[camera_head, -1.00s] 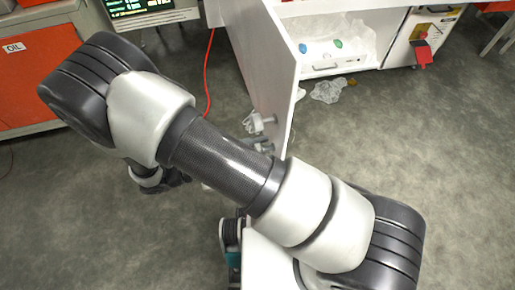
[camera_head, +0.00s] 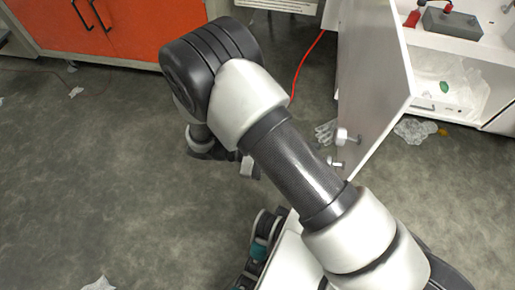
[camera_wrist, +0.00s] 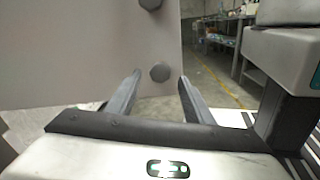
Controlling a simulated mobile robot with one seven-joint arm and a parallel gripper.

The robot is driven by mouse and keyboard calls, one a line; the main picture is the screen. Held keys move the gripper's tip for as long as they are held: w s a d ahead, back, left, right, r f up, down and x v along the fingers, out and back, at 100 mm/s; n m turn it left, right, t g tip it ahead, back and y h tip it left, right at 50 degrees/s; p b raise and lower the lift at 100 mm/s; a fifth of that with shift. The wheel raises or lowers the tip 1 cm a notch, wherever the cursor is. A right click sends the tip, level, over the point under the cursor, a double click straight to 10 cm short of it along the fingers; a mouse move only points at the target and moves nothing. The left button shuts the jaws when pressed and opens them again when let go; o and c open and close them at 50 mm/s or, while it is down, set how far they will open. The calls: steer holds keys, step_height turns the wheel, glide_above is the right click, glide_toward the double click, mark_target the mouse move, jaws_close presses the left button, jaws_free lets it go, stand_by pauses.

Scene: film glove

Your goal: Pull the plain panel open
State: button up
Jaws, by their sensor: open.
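The plain panel (camera_head: 374,85) is a white door standing swung out from the white cabinet in the head view. In the wrist view the panel (camera_wrist: 85,50) fills the upper left, with a grey knob (camera_wrist: 160,72) framed between my fingertips. My gripper (camera_wrist: 159,77) is open and empty.
Crumpled film (camera_head: 415,130) lies on the floor. An orange cabinet (camera_head: 130,30) stands at back left. A red cable (camera_head: 308,65) crosses the floor. The left floor is mostly clear.

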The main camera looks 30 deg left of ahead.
steer(key=v, duration=1.2)
steer(key=shift+s+a, duration=0.1)
